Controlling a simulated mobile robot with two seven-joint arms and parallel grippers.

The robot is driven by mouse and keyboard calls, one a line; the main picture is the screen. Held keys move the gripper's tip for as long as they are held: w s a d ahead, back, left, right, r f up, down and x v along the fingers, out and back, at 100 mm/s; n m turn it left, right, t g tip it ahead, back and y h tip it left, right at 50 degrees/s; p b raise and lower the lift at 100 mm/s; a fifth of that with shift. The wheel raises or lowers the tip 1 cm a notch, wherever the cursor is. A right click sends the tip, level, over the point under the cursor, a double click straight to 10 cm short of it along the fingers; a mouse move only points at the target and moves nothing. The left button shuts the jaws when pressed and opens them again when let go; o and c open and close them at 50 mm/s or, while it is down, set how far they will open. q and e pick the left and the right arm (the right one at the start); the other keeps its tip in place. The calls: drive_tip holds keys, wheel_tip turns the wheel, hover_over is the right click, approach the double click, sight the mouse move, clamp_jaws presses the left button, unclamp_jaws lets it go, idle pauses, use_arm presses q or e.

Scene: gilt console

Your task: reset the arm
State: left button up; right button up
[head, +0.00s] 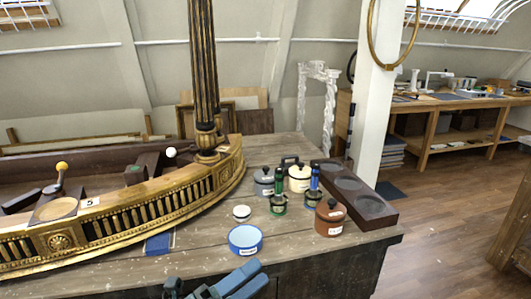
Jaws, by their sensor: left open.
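My left gripper (238,280) shows at the bottom edge, left of the middle, with blue fingers and dark parts partly cut off by the frame. It is open, and I see nothing between its fingers. It is in front of the near edge of the wooden worktop (200,262), below the round blue container (245,239) in the picture. My right gripper is not in view.
The curved gilt console (120,220) with a fluted column (204,70) fills the left. Several labelled pots, including a brown one (330,217), and a dark tray with round hollows (372,206) crowd the right. A blue block (159,244) lies by the console. Open floor (440,225) lies beyond.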

use_arm(q)
drive_tip(key=s+a+f+n+t+y+p, duration=0.15)
drive_tip(key=a+f+n+y, duration=0.4)
drive_tip(key=n, duration=0.55)
drive_tip(key=s+a+f+n+t+y+b, duration=0.1)
drive_tip(key=a+f+n+t+y, duration=0.15)
drive_tip(key=f+n+y, duration=0.6)
drive_tip(key=s+a+f+n+g+y, duration=0.1)
drive_tip(key=s+a+f+n+g, duration=0.2)
drive_tip(key=s+f+n, duration=0.6)
drive_tip(key=shift+a+f+n+g+p, duration=0.4)
drive_tip(key=shift+f+n+g, duration=0.35)
drive_tip(key=shift+n+g, duration=0.35)
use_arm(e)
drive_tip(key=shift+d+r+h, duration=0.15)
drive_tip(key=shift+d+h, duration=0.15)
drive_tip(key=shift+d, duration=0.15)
use_arm(q)
drive_tip(key=shift+d, duration=0.1)
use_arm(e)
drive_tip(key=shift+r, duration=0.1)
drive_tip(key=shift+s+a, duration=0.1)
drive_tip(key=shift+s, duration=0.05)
